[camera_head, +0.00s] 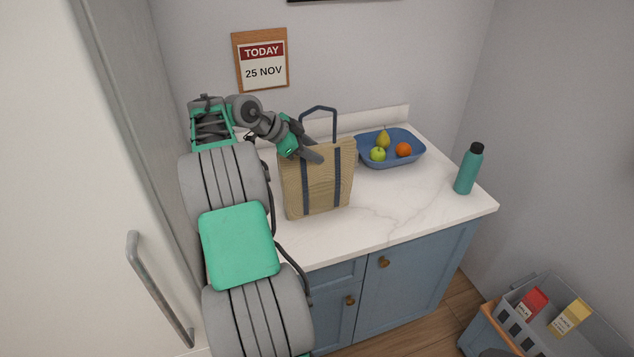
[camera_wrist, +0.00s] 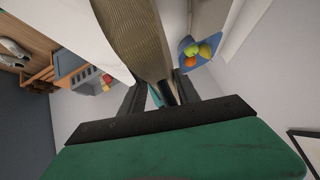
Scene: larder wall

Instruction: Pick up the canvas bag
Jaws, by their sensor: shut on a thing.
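The canvas bag (camera_head: 325,186) is tan with dark blue straps. It stands upright on the white counter (camera_head: 396,207), and one blue handle loop rises above its top. The exact spot of the grip is partly hidden by the fingers. The bag's base appears to be on the counter.
A blue bowl (camera_head: 415,158) with a pear, a green apple and an orange stands right of the bag. A teal bottle (camera_head: 468,170) stands near the counter's right end. A grey crate (camera_head: 546,337) with cartons is low at right. The counter's front right is clear.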

